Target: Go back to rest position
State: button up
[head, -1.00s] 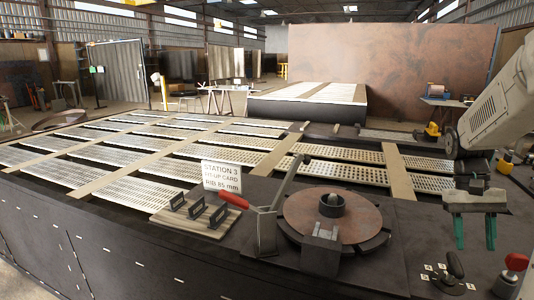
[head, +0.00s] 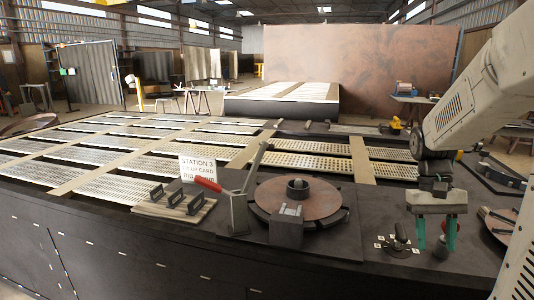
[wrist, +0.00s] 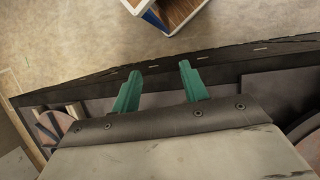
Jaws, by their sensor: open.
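My gripper (head: 436,240) hangs on the right side of the head view, its two green fingers pointing down and spread apart with nothing between them. It appears over the front right part of the dark bench (head: 375,262), to the right of the round turntable fixture (head: 320,208). In the wrist view, my gripper (wrist: 160,72) is open and empty, with the dark bench edge and pale floor beyond the fingertips.
A black toggle lever (head: 398,238) stands just left of the gripper. A red-handled clamp (head: 208,185), a station card (head: 197,168) and a small rack (head: 173,203) are farther left. In the wrist view, a white and blue box (wrist: 168,12) is at the top above the floor.

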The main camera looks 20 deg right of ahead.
jog(key=s+a+r+n+t, duration=0.1)
jog(key=s+a+n+t, duration=0.1)
jog(key=a, duration=0.5)
jog(key=s+a+r+n+t, duration=0.2)
jog(key=s+a, duration=0.1)
jog(key=a, duration=0.4)
jog(key=s+a+r+n+t, duration=0.1)
jog(key=s+a+r+n, duration=0.1)
jog(key=a, duration=0.6)
jog(key=shift+s+r+t+h, duration=0.25)
jog(key=shift+s+t+h, duration=0.15)
jog(key=shift+s, duration=0.4)
